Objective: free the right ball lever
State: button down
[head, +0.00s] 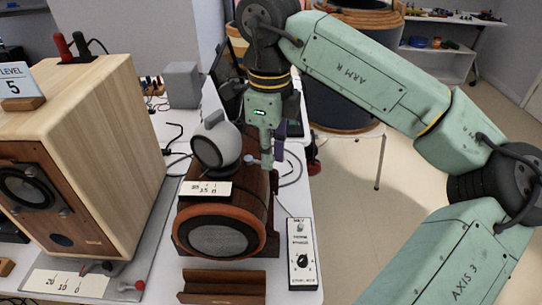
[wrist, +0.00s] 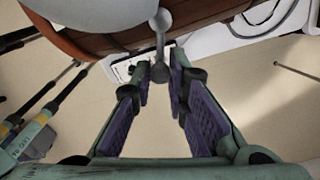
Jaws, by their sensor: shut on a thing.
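The right ball lever (wrist: 160,45) is a grey stem with rounded ends at the side of the wooden drum-shaped speaker. In the wrist view its lower end lies between my fingertips. In the head view a small pale ball (head: 250,159) shows just left of my fingers, probably part of this lever. My gripper (head: 268,158) points down beside the speaker's right top edge and is shut on the lever; its purple-padded fingers also show in the wrist view (wrist: 160,76). The wooden drum speaker (head: 182,212) has an orange front ring and carries a white ball-shaped speaker (head: 226,142).
A large wooden box speaker (head: 120,150) stands left. A white control box (head: 301,255) with a black knob lies right of the drum. A wooden rack (head: 224,284) lies in front. Cables run behind my gripper. The floor (head: 345,200) right of the table is open.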

jog(key=m+b, duration=0.1)
jog(key=m, duration=0.1)
jog(key=s+m+b, duration=0.1)
jog(key=m, duration=0.1)
jog(key=a+m+b, duration=0.1)
jog(key=shift+s+a+f+m, duration=0.1)
jog(key=shift+s+f+m, duration=0.05)
jog(key=shift+s+m, duration=0.25)
jog(key=shift+s+a+m+b, duration=0.15)
jog(key=shift+a+m+b, duration=0.15)
jog(key=shift+m, duration=0.45)
jog(key=shift+s+a+m+b, duration=0.15)
jog(key=shift+m+b, duration=0.2)
jog(key=shift+m, duration=0.35)
jog(key=shift+s+a+m+b, duration=0.1)
jog(key=shift+a+m+b, duration=0.2)
jog(key=shift+m, duration=0.45)
jog(key=c, duration=1.6)
grip_release()
jog(key=shift+o, duration=0.2)
jog(key=shift+r, duration=0.2)
notch_tip(320, 180, up, 7)
jog(key=shift+r, duration=0.2)
jog(key=shift+s, duration=0.1)
